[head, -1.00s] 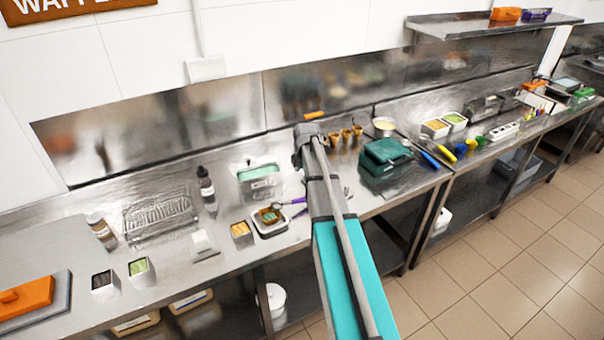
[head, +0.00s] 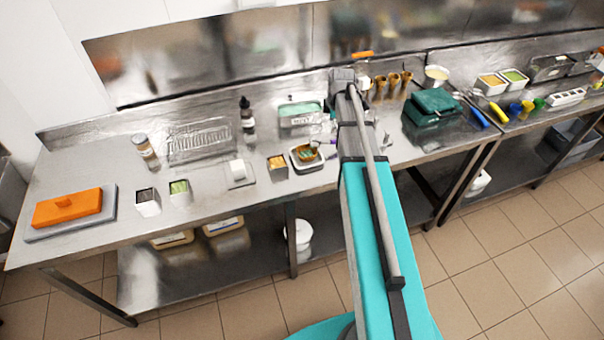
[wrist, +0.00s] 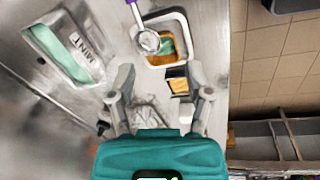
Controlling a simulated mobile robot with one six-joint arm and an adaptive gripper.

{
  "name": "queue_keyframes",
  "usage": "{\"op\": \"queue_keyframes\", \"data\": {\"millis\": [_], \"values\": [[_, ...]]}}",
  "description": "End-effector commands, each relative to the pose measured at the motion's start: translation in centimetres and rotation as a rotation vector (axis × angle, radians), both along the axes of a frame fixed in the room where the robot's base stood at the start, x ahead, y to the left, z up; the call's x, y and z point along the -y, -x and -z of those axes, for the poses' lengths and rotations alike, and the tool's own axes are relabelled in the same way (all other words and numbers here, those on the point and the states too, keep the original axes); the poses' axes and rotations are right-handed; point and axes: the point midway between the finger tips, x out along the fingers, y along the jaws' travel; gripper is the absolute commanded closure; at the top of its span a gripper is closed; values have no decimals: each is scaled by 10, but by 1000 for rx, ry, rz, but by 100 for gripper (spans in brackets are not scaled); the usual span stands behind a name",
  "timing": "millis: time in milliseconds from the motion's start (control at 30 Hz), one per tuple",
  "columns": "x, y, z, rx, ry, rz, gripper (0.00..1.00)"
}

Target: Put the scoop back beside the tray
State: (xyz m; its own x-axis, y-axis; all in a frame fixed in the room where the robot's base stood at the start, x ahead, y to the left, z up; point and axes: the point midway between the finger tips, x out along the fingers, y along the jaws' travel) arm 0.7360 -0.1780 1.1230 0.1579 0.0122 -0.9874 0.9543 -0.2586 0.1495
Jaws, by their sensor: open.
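The scoop, with a purple handle and a round metal bowl (wrist: 149,42), shows at the top of the wrist view; its handle runs out of the frame. The bowl overlaps the left rim of a small white tray (wrist: 184,28) with orange and green contents; I cannot tell whether they touch. The tray also shows in the head view (head: 293,160), left of my arm, which largely hides the scoop there. My gripper (wrist: 160,97) is open, with nothing between its fingers, below the scoop and tray in the wrist picture. The head view does not show its fingers clearly.
A green-filled tub marked MINT (wrist: 68,48) stands left of the scoop. A small dark-and-yellow container (wrist: 178,83) sits near the right finger.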

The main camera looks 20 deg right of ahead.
Motion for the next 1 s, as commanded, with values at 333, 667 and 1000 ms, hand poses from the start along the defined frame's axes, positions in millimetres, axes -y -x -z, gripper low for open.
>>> {"op": "queue_keyframes", "data": {"millis": [333,667,1000], "values": [[-78,69,1,-62,-63,442,35],[-137,136,2,-115,-92,876,35],[-174,191,2,-140,-93,1239,35]]}}
